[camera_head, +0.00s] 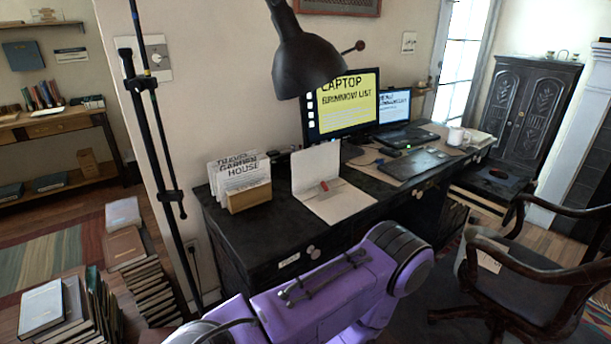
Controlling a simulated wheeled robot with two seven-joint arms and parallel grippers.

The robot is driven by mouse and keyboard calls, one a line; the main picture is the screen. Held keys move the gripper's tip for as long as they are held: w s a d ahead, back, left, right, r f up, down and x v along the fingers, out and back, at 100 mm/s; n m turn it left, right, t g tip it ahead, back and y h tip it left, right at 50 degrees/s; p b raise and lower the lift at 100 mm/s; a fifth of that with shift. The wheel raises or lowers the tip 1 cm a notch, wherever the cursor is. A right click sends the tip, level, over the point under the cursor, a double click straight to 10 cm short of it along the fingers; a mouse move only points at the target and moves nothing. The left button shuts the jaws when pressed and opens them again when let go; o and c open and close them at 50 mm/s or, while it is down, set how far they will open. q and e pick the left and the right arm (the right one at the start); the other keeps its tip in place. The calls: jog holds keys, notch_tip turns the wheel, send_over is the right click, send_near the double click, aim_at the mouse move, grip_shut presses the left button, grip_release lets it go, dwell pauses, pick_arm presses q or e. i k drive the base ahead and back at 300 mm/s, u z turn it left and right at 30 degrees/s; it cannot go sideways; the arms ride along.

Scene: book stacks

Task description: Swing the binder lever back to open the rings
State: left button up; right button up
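A cream binder lies open on the left part of the black desk. Its cover (314,163) stands nearly upright at the back, and its other board (338,206) lies flat on the desktop. A small red part with a light metal piece, apparently the binder lever (324,186), sits near the fold. It is too small to tell the lever's exact angle or whether the rings are open or shut. Purple links of my own arm cross the bottom middle, in front of the desk. Neither of my grippers shows in this view.
A wooden holder (249,197) with upright papers stands left of the binder. A black lamp (307,62) hangs above it. A monitor (346,108), laptop (406,136) and mug (455,136) are farther back. A chair (520,275) stands at right; book stacks (150,290) fill the lower left floor.

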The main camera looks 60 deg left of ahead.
aim_at(323, 185)
jog(key=u, duration=1.35)
jog(key=i, duration=0.1)
jog(key=u, duration=0.15)
